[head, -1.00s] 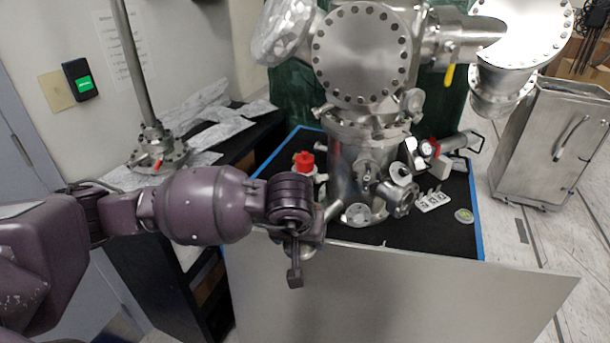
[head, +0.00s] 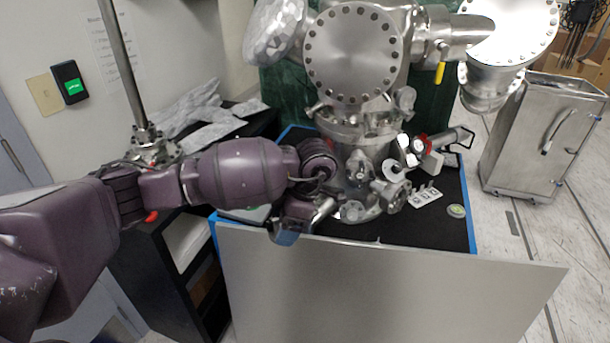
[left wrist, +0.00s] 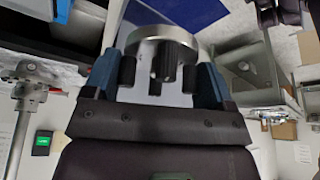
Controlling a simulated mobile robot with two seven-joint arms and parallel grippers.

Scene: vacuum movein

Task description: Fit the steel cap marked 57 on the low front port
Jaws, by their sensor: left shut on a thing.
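My left gripper (head: 302,222) is beside the lower left front of the steel chamber (head: 345,155), just above the bench's front edge. In the left wrist view its two blue-grey fingers (left wrist: 158,75) are shut on a round steel cap (left wrist: 146,42) with a dark, lobed knob. The cap's number cannot be read. A silvery part at the gripper in the head view may be the cap, but I cannot tell. A low front port flange (head: 352,211) shows just right of the gripper, apparently uncovered and partly hidden. My right gripper is not in view.
A white rack with dark labels (head: 426,196) and a small green-topped disc (head: 456,211) lie on the bench at right. A pale panel (head: 390,285) closes the bench front. A valve fitting (head: 390,194) juts from the chamber right of the low port.

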